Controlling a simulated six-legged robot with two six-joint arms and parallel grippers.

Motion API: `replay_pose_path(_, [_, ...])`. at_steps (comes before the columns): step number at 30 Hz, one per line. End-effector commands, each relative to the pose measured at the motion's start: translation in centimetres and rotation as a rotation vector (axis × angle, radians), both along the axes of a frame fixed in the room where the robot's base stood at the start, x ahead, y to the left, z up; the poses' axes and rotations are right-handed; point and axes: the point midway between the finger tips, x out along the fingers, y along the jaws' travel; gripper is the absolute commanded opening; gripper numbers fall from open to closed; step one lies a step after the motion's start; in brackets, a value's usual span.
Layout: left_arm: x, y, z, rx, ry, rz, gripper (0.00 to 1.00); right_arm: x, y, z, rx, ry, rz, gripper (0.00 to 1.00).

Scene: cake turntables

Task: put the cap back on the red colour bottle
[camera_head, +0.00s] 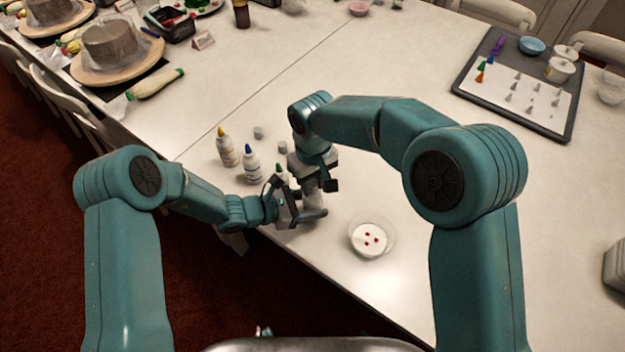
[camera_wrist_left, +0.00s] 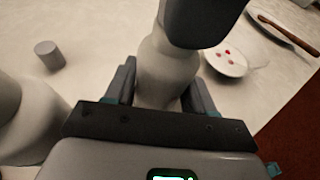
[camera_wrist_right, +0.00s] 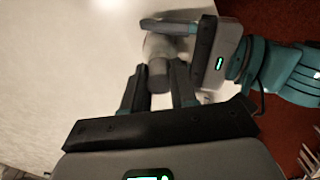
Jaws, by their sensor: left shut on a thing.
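My left gripper (camera_head: 286,207) is shut on the body of a white bottle (camera_wrist_left: 165,72), which stands between its fingers in the left wrist view. The bottle's label and tip are hidden, so its colour does not show. My right gripper (camera_wrist_right: 158,82) is over the bottle's top. A grey cylindrical cap (camera_wrist_right: 158,76) sits between its fingers, in line with the bottle. I cannot tell whether the fingers press on the cap or stand just clear of it, nor whether the cap is seated.
Yellow-tipped (camera_head: 226,147) and blue-tipped (camera_head: 251,163) bottles stand left of my grippers, with a green-tipped one (camera_head: 281,172) close by. Loose grey caps (camera_head: 258,132) stand behind them. A white dish with red drops (camera_head: 370,239) lies to the right. The table's middle is clear.

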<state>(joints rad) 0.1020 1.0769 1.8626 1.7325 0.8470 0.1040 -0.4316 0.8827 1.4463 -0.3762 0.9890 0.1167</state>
Motion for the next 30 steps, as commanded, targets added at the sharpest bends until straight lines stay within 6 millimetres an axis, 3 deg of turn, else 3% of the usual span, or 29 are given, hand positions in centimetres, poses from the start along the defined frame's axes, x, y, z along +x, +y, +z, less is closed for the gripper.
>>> replay_pose_path(8, [0.0, 0.0, 0.0, -0.001, -0.001, 0.000, 0.00, 0.0, -0.1, 0.0, -0.001, 0.000, -0.023, 0.00])
replay_pose_path(9, [0.0, 0.0, 0.0, -0.001, -0.001, 0.000, 0.00, 0.0, -0.1, 0.0, -0.001, 0.000, -0.023, 0.40])
replay_pose_path(11, [0.0, 0.0, 0.0, -0.001, -0.001, 0.000, 0.00, 0.0, -0.1, 0.0, -0.001, 0.000, -0.023, 0.56])
replay_pose_path(22, [0.0, 0.0, 0.0, -0.001, -0.001, 0.000, 0.00, 0.1, 0.0, 0.6, 0.001, -0.003, -0.023, 0.56])
replay_pose_path(30, [0.0, 0.0, 0.0, -0.001, 0.000, 0.000, 0.00, 0.1, 0.0, 5.9, 0.002, -0.005, -0.023, 0.56])
